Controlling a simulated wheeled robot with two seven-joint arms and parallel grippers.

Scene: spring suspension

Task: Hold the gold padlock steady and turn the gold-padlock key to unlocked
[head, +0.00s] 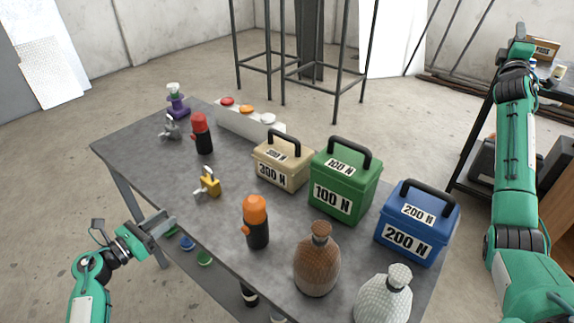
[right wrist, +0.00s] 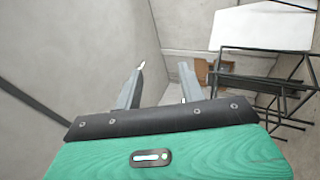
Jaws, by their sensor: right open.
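The gold padlock (head: 210,187) stands on the grey table near its front left edge, with its shackle up. A small pale key (head: 198,193) sticks out from its left side; its exact turn is too small to tell. My left gripper (head: 170,240) is in front of the table's front edge, below and left of the padlock and apart from it. Its two fingers look spread, with nothing between them. My right gripper (right wrist: 160,85) is open and empty, raised far from the padlock and facing a wall.
On the table (head: 140,150) stand a silver padlock (head: 170,129), a red-capped bottle (head: 202,134), an orange-capped bottle (head: 256,223), a button panel (head: 246,121), and tan (head: 282,172), green (head: 344,190) and blue (head: 416,228) boxes. Two vases stand at front right.

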